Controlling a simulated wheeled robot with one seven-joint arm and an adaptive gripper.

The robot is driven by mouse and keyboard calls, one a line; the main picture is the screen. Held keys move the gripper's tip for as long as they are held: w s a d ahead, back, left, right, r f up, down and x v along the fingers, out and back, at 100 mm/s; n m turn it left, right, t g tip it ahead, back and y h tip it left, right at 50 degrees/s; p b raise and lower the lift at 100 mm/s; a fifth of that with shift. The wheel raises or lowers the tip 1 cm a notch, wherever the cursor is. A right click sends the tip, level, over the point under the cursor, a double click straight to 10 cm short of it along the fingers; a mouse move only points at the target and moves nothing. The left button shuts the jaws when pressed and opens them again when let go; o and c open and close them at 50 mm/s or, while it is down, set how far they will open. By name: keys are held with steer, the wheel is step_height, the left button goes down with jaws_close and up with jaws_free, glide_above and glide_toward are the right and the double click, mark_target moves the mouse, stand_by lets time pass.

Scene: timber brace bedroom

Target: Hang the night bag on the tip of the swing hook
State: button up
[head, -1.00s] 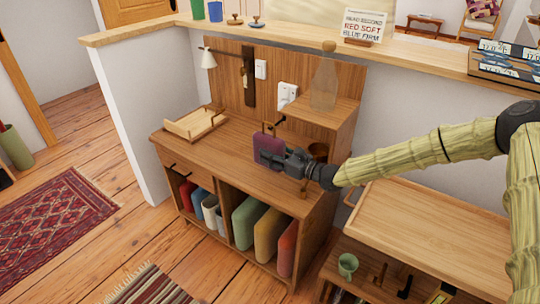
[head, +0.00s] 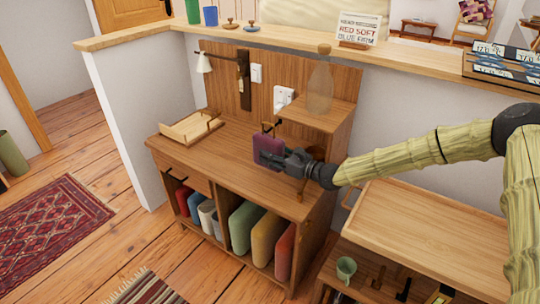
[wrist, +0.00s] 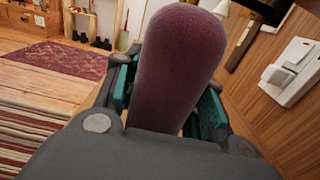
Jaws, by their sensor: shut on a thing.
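The night bag (head: 268,152) is a plum-coloured soft bag with a thin brown handle on top. My gripper (head: 288,160) is shut on it from the right and holds it above the cabinet top. In the wrist view the bag (wrist: 178,65) stands between the two fingers and hides much of the middle. A small dark hook-like piece shows just above the bag, by the shelf's left edge. I cannot tell whether it is the swing hook, or whether it touches the bag's handle.
A wooden tray (head: 180,133) lies left on the cabinet top (head: 225,150). A raised shelf (head: 318,113) with a bottle (head: 320,85) stands right behind my gripper. A wall lamp (head: 203,63), a dark board (head: 243,85) and white sockets (head: 283,97) are on the back panel.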

steer(key=shift+f+b, duration=0.45)
steer(key=shift+f, duration=0.4)
stand_by(0.7)
steer(key=o, duration=1.2)
steer(key=v, duration=1.2)
